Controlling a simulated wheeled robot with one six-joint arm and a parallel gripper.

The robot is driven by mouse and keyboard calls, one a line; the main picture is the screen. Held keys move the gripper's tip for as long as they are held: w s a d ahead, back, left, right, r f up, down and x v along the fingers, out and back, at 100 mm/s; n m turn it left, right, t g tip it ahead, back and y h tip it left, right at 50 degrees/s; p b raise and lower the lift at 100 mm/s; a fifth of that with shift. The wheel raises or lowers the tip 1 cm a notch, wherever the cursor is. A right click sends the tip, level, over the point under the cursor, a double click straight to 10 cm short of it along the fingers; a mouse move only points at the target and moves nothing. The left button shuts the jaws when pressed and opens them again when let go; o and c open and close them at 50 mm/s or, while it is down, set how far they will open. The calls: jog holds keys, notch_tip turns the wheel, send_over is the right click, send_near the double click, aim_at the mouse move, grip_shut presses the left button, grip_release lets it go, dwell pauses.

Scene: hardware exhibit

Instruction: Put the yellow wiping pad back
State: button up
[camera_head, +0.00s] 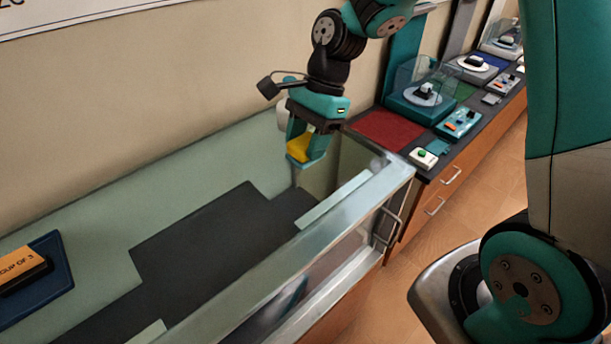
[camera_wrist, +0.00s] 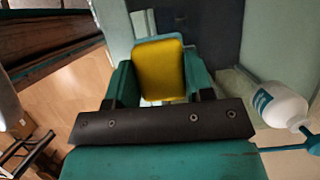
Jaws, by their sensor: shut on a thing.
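The yellow wiping pad (camera_head: 299,148) is between the fingers of my gripper (camera_head: 308,152), which is shut on it. In the head view my gripper points down over the right end of a long pale green surface (camera_head: 95,225), close to a glass-sided, metal-framed panel (camera_head: 345,215). The wrist view shows the pad's yellow face (camera_wrist: 160,70) between the two teal fingers of my gripper (camera_wrist: 163,82), with a light blue-grey edge around its top. The pad's underside is hidden, and I cannot tell a marked place for it.
A white bottle (camera_wrist: 280,106) stands close beside my gripper. A blue tray (camera_head: 60,262) with an orange block (camera_head: 20,268) lies at far left. The right counter carries a red mat (camera_head: 386,128), a button box (camera_head: 423,157) and devices. The dark patch (camera_head: 215,245) looks bare.

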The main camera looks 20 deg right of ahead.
notch_tip(320, 180, down, 10)
jog(key=shift+p, duration=0.8)
jog(key=shift+f, duration=0.15)
jog(key=o, duration=0.9)
